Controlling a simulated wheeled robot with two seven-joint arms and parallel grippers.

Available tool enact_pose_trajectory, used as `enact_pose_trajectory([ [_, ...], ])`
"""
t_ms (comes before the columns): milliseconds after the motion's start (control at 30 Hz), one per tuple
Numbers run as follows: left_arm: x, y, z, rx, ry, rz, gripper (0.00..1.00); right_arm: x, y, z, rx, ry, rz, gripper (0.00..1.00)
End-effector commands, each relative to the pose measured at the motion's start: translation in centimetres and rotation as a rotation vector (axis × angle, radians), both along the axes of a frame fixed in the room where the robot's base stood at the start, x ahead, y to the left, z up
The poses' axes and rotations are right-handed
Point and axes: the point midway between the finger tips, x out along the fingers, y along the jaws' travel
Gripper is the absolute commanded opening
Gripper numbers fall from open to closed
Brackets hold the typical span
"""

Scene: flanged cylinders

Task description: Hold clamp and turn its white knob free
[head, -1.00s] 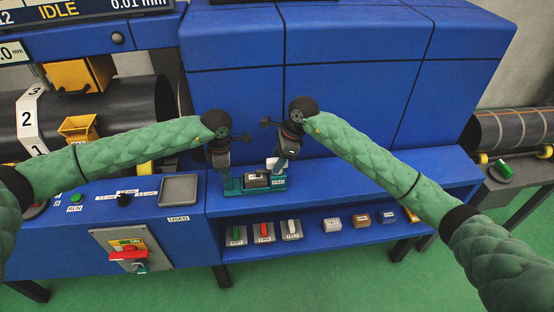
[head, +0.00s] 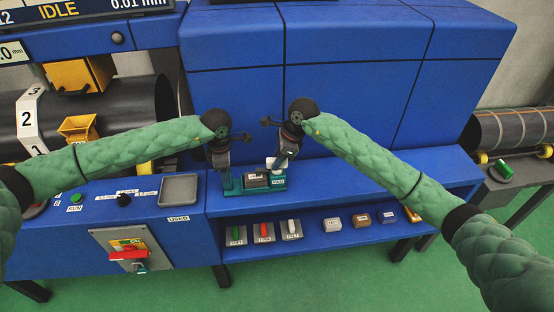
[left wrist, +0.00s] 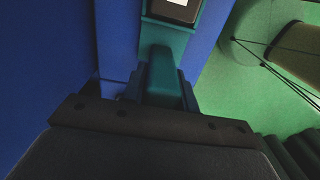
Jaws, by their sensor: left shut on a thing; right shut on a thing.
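The teal clamp (head: 243,191) stands on the blue ledge, with a dark block and a white label in its middle. My left gripper (head: 226,180) points down and is shut on the clamp's left end. The left wrist view shows a teal upright part of the clamp (left wrist: 164,75) at my jaws. My right gripper (head: 277,166) points down at the clamp's right end. It is shut on the white knob (head: 270,163), of which only a small patch shows beside the fingers.
A grey tray (head: 179,189) lies left of the clamp. Below, a shelf (head: 310,240) holds green, red and white handled pieces and several small blocks. A tall blue housing (head: 340,90) rises close behind my grippers.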

Motion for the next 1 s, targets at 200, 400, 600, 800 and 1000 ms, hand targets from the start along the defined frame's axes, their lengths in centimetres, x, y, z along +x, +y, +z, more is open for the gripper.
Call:
enact_pose_trajectory([
  [200,-0.06,-0.05,0.02,0.000,0.001,-0.002,0.00,0.03,-0.10,0.09,-0.002,-0.003,-0.158,0.00],
  [400,-0.07,-0.06,0.02,0.000,0.001,-0.002,0.00,0.00,0.00,0.09,0.000,-0.003,-0.345,0.00],
  [600,-0.08,-0.08,0.01,0.000,0.001,-0.002,0.00,-0.03,0.03,0.10,0.000,-0.002,-0.534,0.00],
  [800,-0.08,-0.08,0.01,0.000,0.001,-0.003,0.00,0.00,0.06,0.10,0.001,-0.003,-0.724,0.00],
  [1000,-0.09,-0.08,0.01,0.000,0.001,-0.003,0.00,0.00,0.10,0.13,0.002,-0.002,-0.915,0.00],
])
